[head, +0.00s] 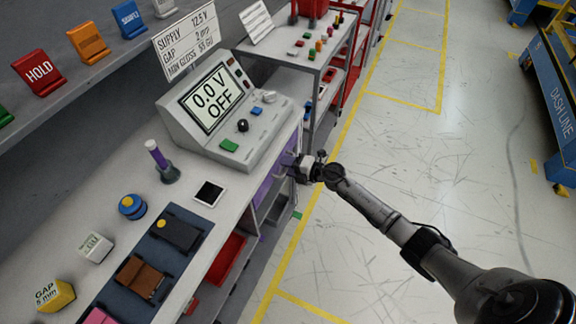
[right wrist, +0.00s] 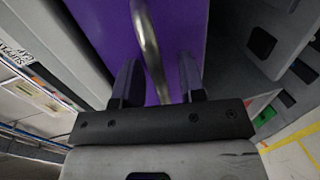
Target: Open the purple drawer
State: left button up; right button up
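The purple drawer (head: 264,188) is in the side of the workbench, below the display console, and seems closed. Its purple front (right wrist: 92,28) fills the upper middle of the right wrist view. A curved metal handle (right wrist: 148,45) stands out from that front. My right gripper (head: 296,170) is at the drawer front and partly hides it in the head view. In the right wrist view the gripper (right wrist: 159,80) has its two dark fingers apart, one on each side of the handle, with gaps showing. My left gripper is in neither view.
The console (head: 222,115) reads 0.0 V OFF on the bench top. Below the bench are open shelves and a red bin (head: 228,258). A second table (head: 300,50) stands farther back. The floor (head: 400,150) to the right is clear.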

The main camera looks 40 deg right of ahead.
grip_shut()
dwell(0.4)
